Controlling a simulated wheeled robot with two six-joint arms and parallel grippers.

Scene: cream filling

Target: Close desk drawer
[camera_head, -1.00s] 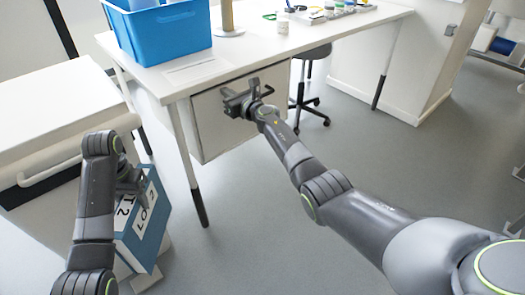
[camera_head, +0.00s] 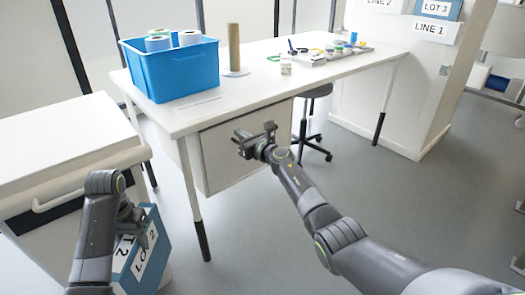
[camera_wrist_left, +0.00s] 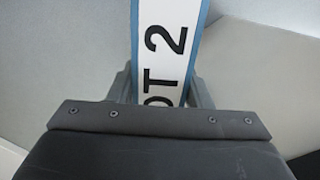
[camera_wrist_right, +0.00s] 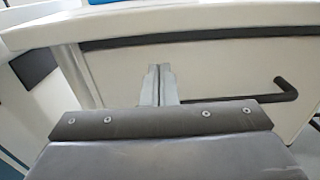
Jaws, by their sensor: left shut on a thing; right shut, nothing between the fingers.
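The desk drawer (camera_head: 222,163) hangs under the white desk (camera_head: 215,119), its white front facing my right arm. In the right wrist view the drawer front (camera_wrist_right: 225,75) carries a dark bar handle (camera_wrist_right: 272,95) at the right, and a dark gap runs under the desktop. My right gripper (camera_head: 247,140) is shut and empty in front of the drawer front, left of the handle; whether it touches the front is unclear. My left gripper (camera_head: 138,216) is shut on a blue binder (camera_head: 143,258) labelled LOT 2, also in the left wrist view (camera_wrist_left: 168,50).
A blue bin (camera_head: 170,75) with tape rolls stands on the desk, beside a brown post (camera_head: 234,48) and small jars. A white cart (camera_head: 65,155) is at the left. A stool (camera_head: 305,130) stands behind the desk's right part.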

